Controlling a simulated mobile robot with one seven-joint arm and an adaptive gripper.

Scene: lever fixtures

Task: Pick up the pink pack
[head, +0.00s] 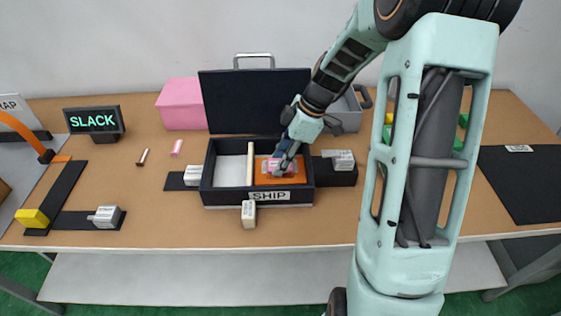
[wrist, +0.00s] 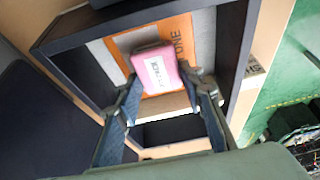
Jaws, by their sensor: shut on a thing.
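The pink pack (wrist: 157,68) is a small pink block with a white printed label. In the wrist view it sits between my gripper's two fingertips (wrist: 165,92), over the orange panel marked with letters. In the head view the pink pack (head: 277,167) shows low inside the right compartment of the black box labelled SHIP (head: 206,170). My gripper (head: 283,162) reaches down into that compartment and is shut on the pack. I cannot tell whether the pack touches the compartment floor.
A pale divider (head: 250,165) splits the box. Its black lid (head: 254,101) stands open behind. A large pink box (head: 181,104), a SLACK sign (head: 93,121) and small labelled blocks surround it.

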